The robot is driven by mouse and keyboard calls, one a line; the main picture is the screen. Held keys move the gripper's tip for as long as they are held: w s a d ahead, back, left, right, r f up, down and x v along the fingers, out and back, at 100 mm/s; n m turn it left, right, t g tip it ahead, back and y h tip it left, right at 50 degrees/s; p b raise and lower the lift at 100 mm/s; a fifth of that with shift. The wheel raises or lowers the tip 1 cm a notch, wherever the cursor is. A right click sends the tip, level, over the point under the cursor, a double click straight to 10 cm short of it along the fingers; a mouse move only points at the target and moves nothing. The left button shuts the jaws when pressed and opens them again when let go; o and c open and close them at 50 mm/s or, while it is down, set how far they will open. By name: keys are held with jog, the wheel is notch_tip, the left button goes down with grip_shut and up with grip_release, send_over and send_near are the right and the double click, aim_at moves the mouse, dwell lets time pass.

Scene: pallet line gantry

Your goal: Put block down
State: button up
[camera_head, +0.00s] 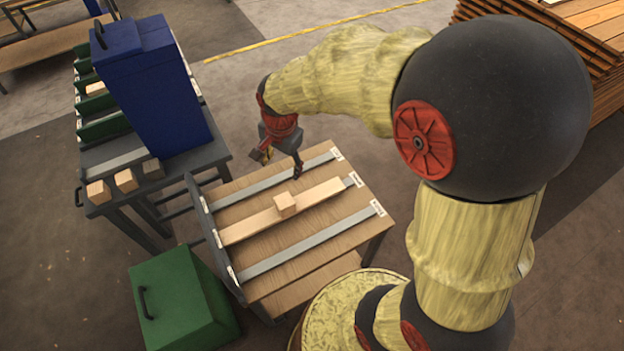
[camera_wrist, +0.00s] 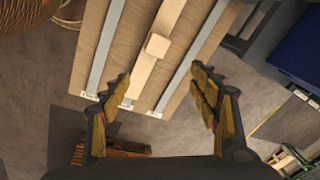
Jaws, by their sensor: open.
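A light wooden block (camera_head: 285,204) rests on a pale wooden plank (camera_head: 248,225) that lies along the middle of the wooden table (camera_head: 269,188). In the wrist view the block (camera_wrist: 157,45) sits on the plank (camera_wrist: 140,78), beyond and between the fingertips, with nothing touching it. My gripper (camera_head: 277,162) is above the table's far edge, apart from the block. In the wrist view my gripper (camera_wrist: 164,84) has its yellow-padded fingers spread wide, with nothing held between them.
Grey strips (camera_head: 312,243) lie on either side of the plank. A side bench (camera_head: 98,200) at left carries several small blocks (camera_head: 126,181), green dividers and a tall blue case (camera_head: 160,90). A green box (camera_head: 180,300) stands on the floor. Stacked planks (camera_head: 590,20) are at the upper right.

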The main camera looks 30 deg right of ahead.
jog(key=s+r+n+t, duration=0.3)
jog(key=s+r+n, duration=0.9)
jog(key=s+r, duration=0.4)
jog(key=shift+s+t, duration=0.4)
jog(key=shift+s, duration=0.8)
jog(key=shift+f, duration=0.1)
notch_tip(320, 180, down, 3)
jog(key=b, duration=0.3)
